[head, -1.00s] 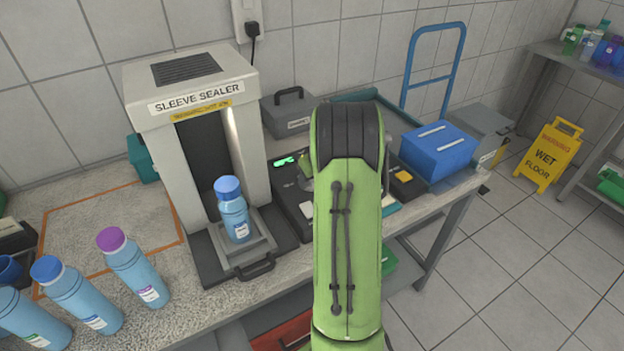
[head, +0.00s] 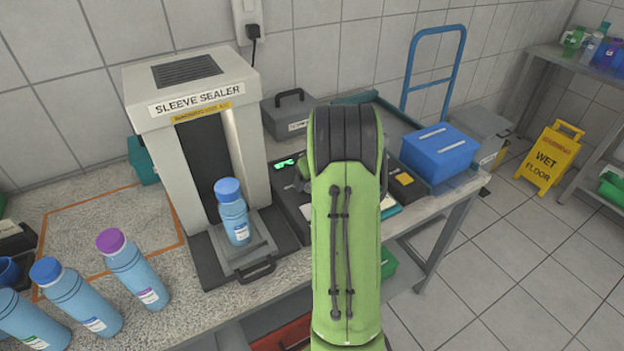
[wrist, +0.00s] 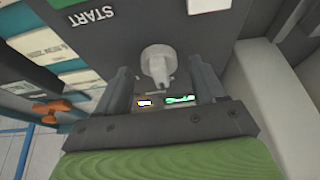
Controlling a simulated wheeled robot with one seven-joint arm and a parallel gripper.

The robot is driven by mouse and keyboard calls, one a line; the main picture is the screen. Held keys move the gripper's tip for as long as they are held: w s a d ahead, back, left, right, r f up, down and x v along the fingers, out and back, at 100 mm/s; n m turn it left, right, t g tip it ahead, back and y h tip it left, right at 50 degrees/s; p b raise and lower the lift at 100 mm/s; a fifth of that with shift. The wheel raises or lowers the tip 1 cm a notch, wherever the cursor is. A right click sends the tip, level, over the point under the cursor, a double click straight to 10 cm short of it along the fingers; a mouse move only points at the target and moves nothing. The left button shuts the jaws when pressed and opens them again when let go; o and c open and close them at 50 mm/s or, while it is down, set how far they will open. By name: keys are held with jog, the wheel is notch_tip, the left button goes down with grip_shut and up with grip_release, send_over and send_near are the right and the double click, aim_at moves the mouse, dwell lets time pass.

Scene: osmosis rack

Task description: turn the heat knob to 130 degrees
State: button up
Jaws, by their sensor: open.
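The heat knob (wrist: 157,62) is a pale grey dial with a pointed grip, on a dark panel in the wrist view. My gripper (wrist: 162,72) is open, with one dark finger on each side of the knob. I cannot tell whether either finger touches it. Two small lit displays show between the fingers: a green one (wrist: 180,99) and a whitish one (wrist: 145,102). Their digits are unreadable. In the head view the dark control panel (head: 291,200) stands right of the sleeve sealer (head: 160,130); my arm hides the knob and gripper.
A blue-capped bottle (head: 234,215) stands on the sealer's tray. Several more bottles stand front left, one purple-capped (head: 130,265). A blue box (head: 440,152) sits at the bench's right end. A START label (wrist: 92,17) shows near the knob.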

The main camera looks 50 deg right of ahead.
jog(key=p+v, duration=0.3)
jog(key=v, duration=1.2)
jog(key=shift+r, duration=0.4)
jog(key=shift+s, duration=0.1)
jog(key=s+a+r+n, duration=0.1)
jog(key=a+r, duration=0.2)
jog(key=a, duration=0.6)
jog(key=s+a+r+n, duration=0.1)
jog(key=a+r, duration=0.2)
jog(key=a, duration=0.7)
jog(key=s+a+f+n+t+y, duration=0.1)
jog(key=s+a+f, duration=0.1)
jog(key=s+a, duration=1)
jog(key=shift+s+a+n, duration=0.2)
jog(key=shift+s+n, duration=0.1)
jog(key=shift+s, duration=0.4)
